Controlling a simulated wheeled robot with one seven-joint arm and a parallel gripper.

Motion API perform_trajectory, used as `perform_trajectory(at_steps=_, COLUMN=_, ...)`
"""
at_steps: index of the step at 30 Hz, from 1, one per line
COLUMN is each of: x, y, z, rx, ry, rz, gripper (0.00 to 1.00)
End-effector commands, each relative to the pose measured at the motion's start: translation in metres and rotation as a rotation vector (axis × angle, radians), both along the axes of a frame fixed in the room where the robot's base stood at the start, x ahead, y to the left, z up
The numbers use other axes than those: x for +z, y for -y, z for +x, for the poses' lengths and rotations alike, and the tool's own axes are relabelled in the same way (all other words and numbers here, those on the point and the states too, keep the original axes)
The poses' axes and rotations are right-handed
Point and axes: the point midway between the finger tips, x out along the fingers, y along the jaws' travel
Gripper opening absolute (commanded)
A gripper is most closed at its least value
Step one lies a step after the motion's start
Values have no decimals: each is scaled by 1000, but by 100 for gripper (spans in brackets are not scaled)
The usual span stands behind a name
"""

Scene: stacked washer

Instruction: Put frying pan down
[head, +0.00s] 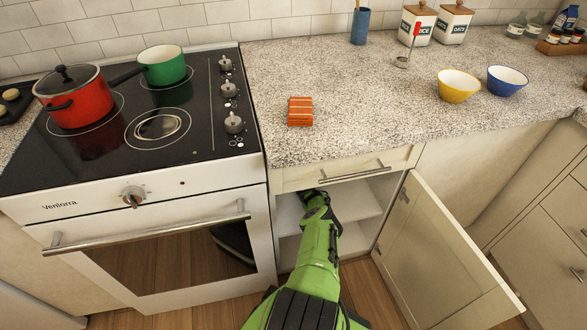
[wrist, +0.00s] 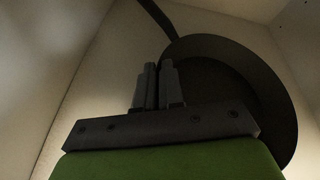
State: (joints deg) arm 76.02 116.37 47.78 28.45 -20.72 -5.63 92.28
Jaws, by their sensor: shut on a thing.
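The frying pan (wrist: 270,95) is dark and round, and it shows behind my gripper (wrist: 158,80) in the wrist view. Its dark handle (wrist: 157,14) runs up toward the top left. My gripper's two fingers are close together and shut on the pan; the exact place of the grip is hard to make out in the dark. In the head view my green arm reaches into the open cabinet (head: 356,203) under the counter. The pan and my fingertips are hidden there. Whether the pan touches a cabinet surface cannot be told.
The cabinet door (head: 435,255) hangs open to the right, and a pale shelf (head: 350,200) shows inside. The oven (head: 160,255) stands at left, with a red pot (head: 78,100) and green pan (head: 163,66) on its cooktop. Pale walls closely surround my gripper.

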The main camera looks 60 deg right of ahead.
Motion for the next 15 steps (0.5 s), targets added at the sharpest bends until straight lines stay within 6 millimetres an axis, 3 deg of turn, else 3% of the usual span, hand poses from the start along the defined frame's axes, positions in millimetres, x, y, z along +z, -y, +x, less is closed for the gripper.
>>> perform_trajectory(at_steps=3, x=-1, y=-3, z=2, rx=3, ry=2, rz=-3, gripper=0)
perform_trajectory(at_steps=4, x=-1, y=-3, z=3, rx=4, ry=2, rz=-4, gripper=10)
perform_trajectory(at_steps=9, x=-1, y=-3, z=2, rx=3, ry=1, rz=-2, gripper=36)
perform_trajectory(at_steps=15, x=-2, y=-4, z=2, rx=4, ry=0, rz=-1, gripper=37)
